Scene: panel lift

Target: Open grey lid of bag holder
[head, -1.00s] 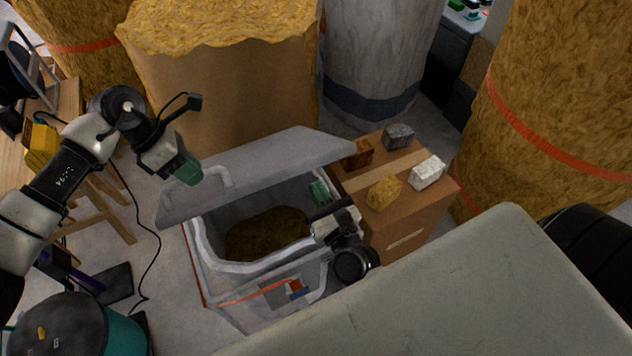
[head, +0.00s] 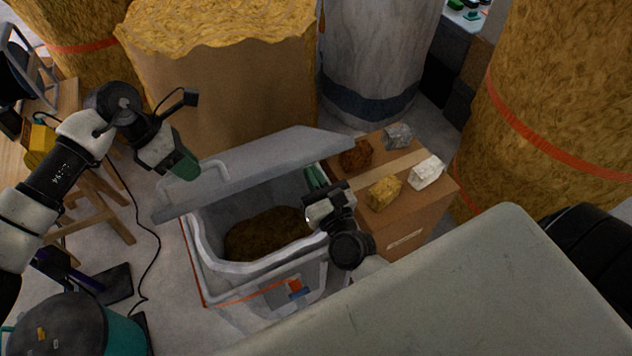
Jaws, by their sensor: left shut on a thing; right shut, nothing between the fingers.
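The grey lid (head: 270,166) of the bag holder (head: 235,268) is raised and tilted at its back, with the bin open below it. A brown heap (head: 262,235) shows inside. My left gripper (head: 187,167), with green fingertips, is shut at the lid's handle (head: 214,172), on the lid's left part; the exact contact is partly hidden. My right gripper (head: 315,178) is shut and empty, its green fingertips close to the lid's underside at the bin's right side. I cannot tell if they touch the lid.
A cardboard box (head: 410,215) with several rock-like lumps stands right of the bin. Large straw-filled bags and bales (head: 220,95) stand behind. A wooden stool (head: 105,210) and a teal bucket (head: 125,335) are at the left. A pale surface (head: 450,290) fills the lower right.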

